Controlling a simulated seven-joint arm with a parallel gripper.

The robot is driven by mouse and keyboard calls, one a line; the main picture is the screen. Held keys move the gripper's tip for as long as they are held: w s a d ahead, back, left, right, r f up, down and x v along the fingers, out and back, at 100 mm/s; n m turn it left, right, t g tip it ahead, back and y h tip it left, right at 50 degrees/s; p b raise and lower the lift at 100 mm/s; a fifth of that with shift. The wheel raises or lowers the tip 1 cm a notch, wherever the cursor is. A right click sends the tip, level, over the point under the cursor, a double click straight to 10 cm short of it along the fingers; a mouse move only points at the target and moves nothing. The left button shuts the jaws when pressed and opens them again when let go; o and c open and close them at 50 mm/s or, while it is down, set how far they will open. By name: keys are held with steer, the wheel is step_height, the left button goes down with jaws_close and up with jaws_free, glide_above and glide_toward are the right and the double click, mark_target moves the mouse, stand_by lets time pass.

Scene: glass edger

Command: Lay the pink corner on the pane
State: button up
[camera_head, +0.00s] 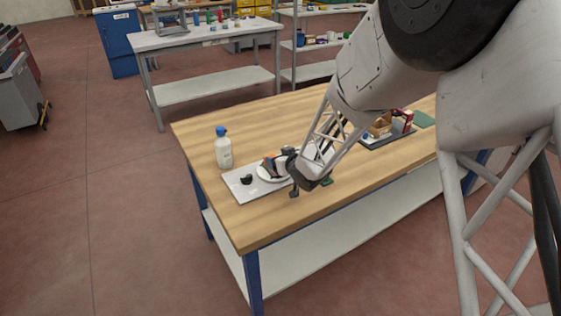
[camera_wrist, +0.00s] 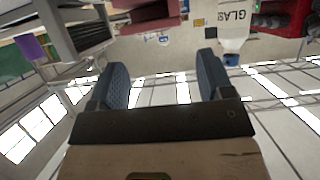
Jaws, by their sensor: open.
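A pale flat rectangular sheet (camera_head: 238,187) lies near the front left of the wooden table. A white round piece (camera_head: 263,178) lies on it; I cannot tell which of the two is the pane. A small black item (camera_head: 246,180) sits on the sheet. My gripper (camera_head: 285,176) is over the right part of the sheet, partly covering the white round piece. In the wrist view its two blue-grey fingers (camera_wrist: 164,80) stand wide apart with nothing between them. A dull pink-red piece (camera_wrist: 150,18) shows beyond the fingers at the top; I cannot tell whether it is the pink corner.
A white bottle with a blue cap (camera_head: 223,150) stands behind the sheet; it also shows in the wrist view (camera_wrist: 232,28). A dark tray (camera_head: 374,143) with brown and red items is farther right, partly behind my arm.

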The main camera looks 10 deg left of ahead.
steer(key=v, duration=1.2)
stand_by(0.7)
steer(key=s+d+r+m+h, duration=0.2)
steer(key=s+d+r+h, duration=0.15)
steer(key=d, duration=0.35)
steer(key=s+d+r+m+h, duration=0.2)
steer(key=d+r, duration=0.2)
steer(key=d, duration=0.3)
steer(key=s+d+r+m+h, duration=0.1)
steer(key=s+d+r+h, duration=0.2)
steer(key=d, duration=0.4)
steer(key=s+d+r+m+g, duration=0.2)
steer(key=s+d+g, duration=0.1)
steer(key=s, duration=0.9)
steer(key=s+d+r+m+g, duration=0.2)
steer(key=s+d, duration=0.4)
steer(key=s, duration=0.7)
steer(key=shift+s+d+r+g+h, duration=0.25)
steer(key=shift+r+g+h, duration=0.2)
steer(key=shift+g, duration=0.45)
